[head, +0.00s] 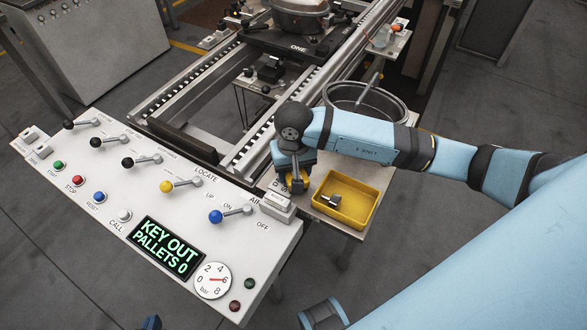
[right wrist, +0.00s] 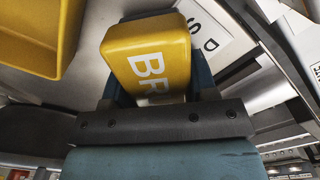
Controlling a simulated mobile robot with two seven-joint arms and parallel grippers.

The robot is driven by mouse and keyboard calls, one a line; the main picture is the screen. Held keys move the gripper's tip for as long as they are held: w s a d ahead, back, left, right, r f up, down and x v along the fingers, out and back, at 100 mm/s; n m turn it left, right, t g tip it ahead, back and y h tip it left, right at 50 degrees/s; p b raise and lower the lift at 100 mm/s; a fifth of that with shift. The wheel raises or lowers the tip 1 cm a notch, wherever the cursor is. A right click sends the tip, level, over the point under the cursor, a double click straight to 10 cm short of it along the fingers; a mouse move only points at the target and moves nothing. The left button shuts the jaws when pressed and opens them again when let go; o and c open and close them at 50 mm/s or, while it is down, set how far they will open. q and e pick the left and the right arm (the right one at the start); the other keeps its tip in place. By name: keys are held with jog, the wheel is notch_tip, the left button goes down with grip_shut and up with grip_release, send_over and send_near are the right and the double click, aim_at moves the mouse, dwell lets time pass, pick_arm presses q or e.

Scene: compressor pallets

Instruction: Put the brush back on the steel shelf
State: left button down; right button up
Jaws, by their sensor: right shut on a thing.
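My right gripper (head: 296,183) points down over the steel shelf (head: 330,224), next to the control panel's right end. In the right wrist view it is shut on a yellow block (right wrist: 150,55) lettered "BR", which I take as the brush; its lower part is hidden. A white label with letters lies on the shelf beside the block. I cannot tell whether the brush touches the shelf. At the bottom edge of the head view, a dark blue tip that looks like my left gripper (head: 151,323) shows; its opening is cut off.
A yellow tray (head: 372,209) holding a small dark and metal part stands right of the right gripper. A round steel pan (head: 400,112) stands behind it. The control panel (head: 110,215) with levers lies left, and the conveyor rail (head: 300,95) runs behind.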

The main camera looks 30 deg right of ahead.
jog(key=shift+f, duration=0.2)
jog(key=o, duration=0.9)
jog(key=shift+r, duration=0.1)
jog(key=shift+r, duration=0.2)
notch_tip(320, 180, up, 10)
jog(key=shift+w+r, duration=0.1)
jog(key=shift+r, duration=0.85)
